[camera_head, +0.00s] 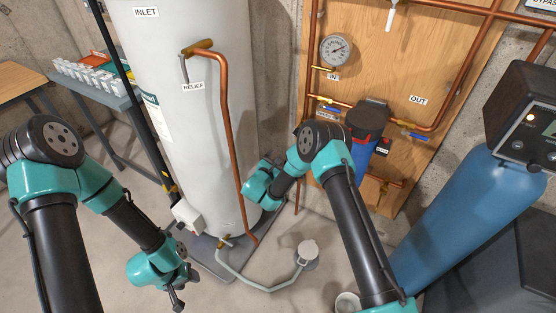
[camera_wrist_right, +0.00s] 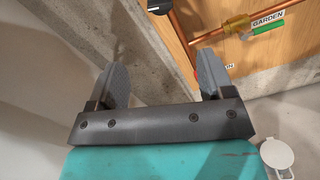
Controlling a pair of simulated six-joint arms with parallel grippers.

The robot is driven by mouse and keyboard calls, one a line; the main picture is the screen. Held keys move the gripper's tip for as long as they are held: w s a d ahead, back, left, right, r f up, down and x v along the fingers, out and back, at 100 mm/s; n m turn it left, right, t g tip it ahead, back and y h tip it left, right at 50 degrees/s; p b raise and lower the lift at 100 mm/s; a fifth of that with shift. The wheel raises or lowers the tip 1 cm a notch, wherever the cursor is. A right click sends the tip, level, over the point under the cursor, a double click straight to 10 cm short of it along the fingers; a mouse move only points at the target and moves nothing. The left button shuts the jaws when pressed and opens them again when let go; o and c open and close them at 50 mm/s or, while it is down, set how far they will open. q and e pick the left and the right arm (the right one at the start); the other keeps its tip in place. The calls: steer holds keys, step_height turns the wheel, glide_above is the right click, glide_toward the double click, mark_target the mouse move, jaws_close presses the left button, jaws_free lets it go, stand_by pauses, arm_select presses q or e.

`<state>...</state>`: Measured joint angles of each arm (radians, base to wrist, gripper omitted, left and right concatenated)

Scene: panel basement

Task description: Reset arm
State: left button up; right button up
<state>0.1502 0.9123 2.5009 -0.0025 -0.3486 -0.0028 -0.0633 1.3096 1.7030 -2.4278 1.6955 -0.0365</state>
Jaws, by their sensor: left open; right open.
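My left gripper (camera_head: 183,287) hangs low at the left of the head view, over the floor in front of the white tank; its dark fingers are spread and nothing shows between them. My right arm reaches in from the lower right of the head view, with its teal wrist in front of the tank's right side. The right gripper's fingertips are hidden there. In the right wrist view my right gripper (camera_wrist_right: 165,75) is open and empty, with the concrete wall and the wooden panel's edge beyond its two fingers.
A white tank (camera_head: 190,120) with a copper relief pipe (camera_head: 228,120) stands between the arms. A wooden panel (camera_head: 400,80) carries a gauge (camera_head: 336,50), copper pipes and a filter housing (camera_head: 366,122). A blue tank (camera_head: 455,215) stands right. A floor drain (camera_head: 308,252) holds a hose end.

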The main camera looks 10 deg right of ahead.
stand_by(0.3)
steer(key=s+d+f+m+g+y, duration=0.25)
steer(key=s+d+f+g, duration=0.25)
steer(key=s+f+g, duration=0.3)
steer(key=s+d+f+m+g+y, duration=0.2)
steer(key=s+d+f+m+g, duration=0.3)
steer(key=s, duration=0.5)
steer(key=s+a+r+m+y, duration=0.1)
steer(key=s+r+m+y, duration=0.1)
steer(key=s+m+y, duration=0.3)
steer(key=s+r+m+y, duration=0.2)
steer(key=s+m+y, duration=0.4)
steer(key=s+m, duration=0.7)
steer(key=s, duration=0.3)
steer(key=shift+s+a+m, duration=0.2)
steer(key=shift+a+m, duration=0.15)
steer(key=shift+a, duration=0.05)
steer(key=shift+r, duration=0.1)
stand_by(1.8)
